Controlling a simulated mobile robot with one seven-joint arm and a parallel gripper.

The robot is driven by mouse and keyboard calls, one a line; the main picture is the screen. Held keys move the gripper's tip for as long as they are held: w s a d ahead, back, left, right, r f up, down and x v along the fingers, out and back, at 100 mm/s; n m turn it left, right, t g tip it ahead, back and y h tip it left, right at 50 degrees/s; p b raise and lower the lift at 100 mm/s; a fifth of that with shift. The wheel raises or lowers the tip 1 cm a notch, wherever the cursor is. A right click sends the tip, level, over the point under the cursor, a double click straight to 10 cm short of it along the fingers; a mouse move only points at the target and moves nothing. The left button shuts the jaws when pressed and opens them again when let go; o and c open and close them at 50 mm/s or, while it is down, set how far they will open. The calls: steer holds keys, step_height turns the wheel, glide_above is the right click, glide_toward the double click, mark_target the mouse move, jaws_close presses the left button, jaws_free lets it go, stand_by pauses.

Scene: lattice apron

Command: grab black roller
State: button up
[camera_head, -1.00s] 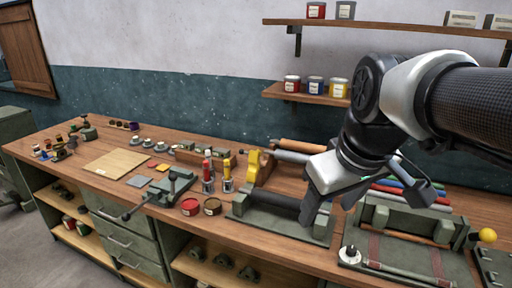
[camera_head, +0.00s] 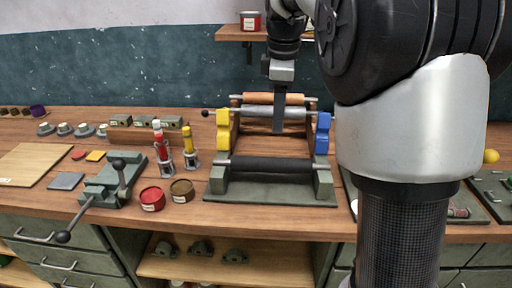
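The black roller (camera_head: 270,164) lies level across a grey-green stand (camera_head: 270,190), between its two end blocks, near the front of the bench. My gripper (camera_head: 278,130) points down behind and above the black roller, apart from it. It overlaps the silver roller (camera_head: 260,112) in the picture. I see the fingers edge-on as one dark strip, so their opening is hidden. I cannot tell whether they touch the silver roller.
Behind is a wooden rack with an orange roller (camera_head: 273,99), a yellow block (camera_head: 223,130) and a blue block (camera_head: 322,133). Left are red and yellow tubes (camera_head: 189,148), a red tin (camera_head: 152,199) and a clamp (camera_head: 108,185). My arm hides much of the right side.

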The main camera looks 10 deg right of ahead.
steer(key=w+f, duration=0.1)
steer(key=w, duration=0.1)
steer(key=b, duration=0.2)
glide_toward(273, 159)
steer(key=f, duration=0.2)
steer(key=w+f, duration=0.1)
steer(key=f, duration=0.2)
steer(key=shift+w+d+f, duration=0.15)
steer(key=shift+w+d, duration=0.05)
steer(key=shift+d, duration=0.05)
step_height(273, 159, down, 4)
steer(key=shift+a+f+b, duration=0.15)
steer(key=shift+f+b, duration=0.05)
steer(key=shift+b, duration=0.5)
steer(key=shift+w+f, duration=0.1)
steer(key=shift+f, duration=0.3)
jaws_close()
steer(key=shift+r, duration=0.1)
